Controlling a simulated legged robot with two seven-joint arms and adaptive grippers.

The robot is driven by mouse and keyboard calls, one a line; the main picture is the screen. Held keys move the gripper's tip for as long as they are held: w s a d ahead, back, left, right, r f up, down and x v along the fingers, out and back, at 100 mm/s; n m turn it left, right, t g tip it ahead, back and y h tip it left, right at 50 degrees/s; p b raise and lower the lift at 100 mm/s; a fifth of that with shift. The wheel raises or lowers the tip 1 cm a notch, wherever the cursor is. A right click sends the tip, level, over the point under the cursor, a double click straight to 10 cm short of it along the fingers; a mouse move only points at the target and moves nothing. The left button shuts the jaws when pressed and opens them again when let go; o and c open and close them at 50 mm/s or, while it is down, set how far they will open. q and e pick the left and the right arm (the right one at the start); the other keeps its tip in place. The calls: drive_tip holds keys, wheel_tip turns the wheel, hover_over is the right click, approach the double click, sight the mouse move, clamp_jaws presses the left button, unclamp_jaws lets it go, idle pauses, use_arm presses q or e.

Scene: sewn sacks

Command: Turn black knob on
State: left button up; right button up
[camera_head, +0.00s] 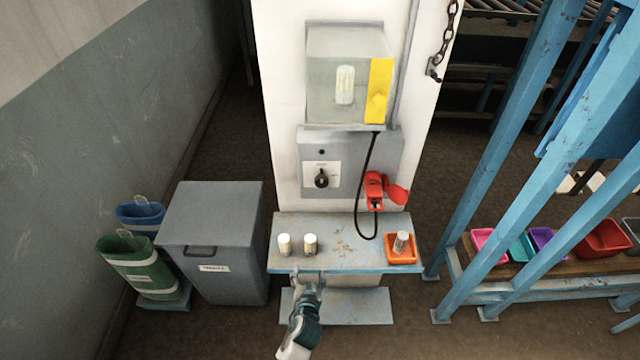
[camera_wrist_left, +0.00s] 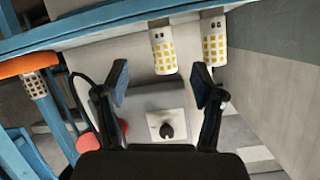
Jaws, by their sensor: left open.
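The black knob (camera_head: 321,179) sits on a white plate on the grey panel (camera_head: 348,180) fixed to the white column. It also shows in the left wrist view (camera_wrist_left: 166,131), beyond and between my fingers. I cannot clearly tell which way it points. My left gripper (camera_head: 308,277) is at the shelf's front edge, below and apart from the knob. Its two fingers are spread with nothing between them, as the left wrist view (camera_wrist_left: 163,84) also shows. My right gripper is not in view.
On the blue-edged shelf (camera_head: 345,250) stand two small canisters (camera_head: 284,244) (camera_head: 310,243) and an orange tray (camera_head: 392,259) holding another canister. A red socket (camera_head: 374,190) with a black cable is right of the knob. Above is a clear box (camera_head: 335,75). A grey bin (camera_head: 215,240) stands left.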

use_arm(q)
drive_tip(key=w+d+r+n+t+p, duration=0.1)
drive_tip(key=d+r+t, duration=0.1)
drive_tip(key=r, duration=0.8)
drive_tip(key=d+r+t+p, duration=0.1)
drive_tip(key=d+r+t, duration=0.1)
drive_tip(key=r, duration=0.8)
drive_tip(key=p, duration=0.2)
approach(322, 184)
drive_tip(key=w, duration=1)
drive_tip(key=shift+d+f, duration=0.1)
drive_tip(key=shift+f, duration=0.1)
drive_tip(key=shift+w, duration=0.3)
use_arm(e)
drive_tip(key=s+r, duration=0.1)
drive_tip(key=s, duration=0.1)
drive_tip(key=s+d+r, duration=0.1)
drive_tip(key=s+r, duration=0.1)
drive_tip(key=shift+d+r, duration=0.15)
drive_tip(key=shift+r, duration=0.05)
use_arm(q)
drive_tip(key=shift+c, duration=0.6)
drive_tip(key=c, duration=1)
